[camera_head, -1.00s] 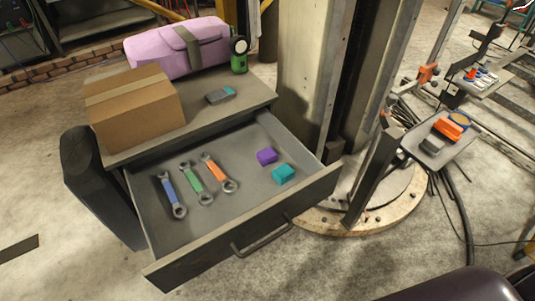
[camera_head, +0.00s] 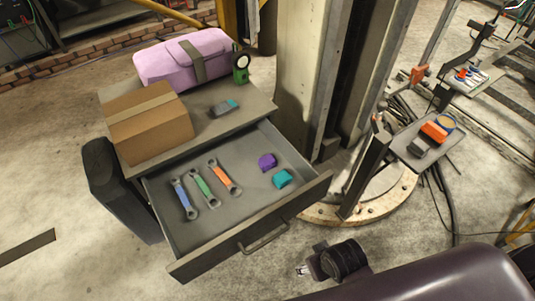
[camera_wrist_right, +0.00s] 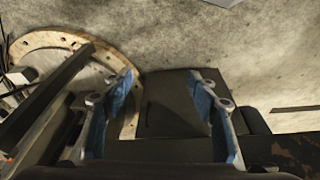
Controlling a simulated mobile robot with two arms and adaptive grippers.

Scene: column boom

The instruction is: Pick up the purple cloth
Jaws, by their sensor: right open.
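The purple cloth (camera_head: 267,162) is a small folded bundle in the open drawer (camera_head: 225,235), towards its right rear. A teal bundle (camera_head: 282,179) lies just in front of it, close by. My right gripper (camera_head: 303,270) shows in the head view in front of the drawer, low and to the right of its handle, apart from the cloth. In the right wrist view the right gripper (camera_wrist_right: 164,92) has its two blue-lined fingers wide apart with nothing between them. The cloth cannot be made out there. My left gripper is not in view.
Blue, green and orange wrenches (camera_head: 202,188) lie in the drawer's left half. A cardboard box (camera_head: 150,125), a pink bag (camera_head: 185,60), a green device (camera_head: 241,68) and a small grey-teal item (camera_head: 224,108) sit on the cabinet top. A column (camera_head: 320,80) stands at right.

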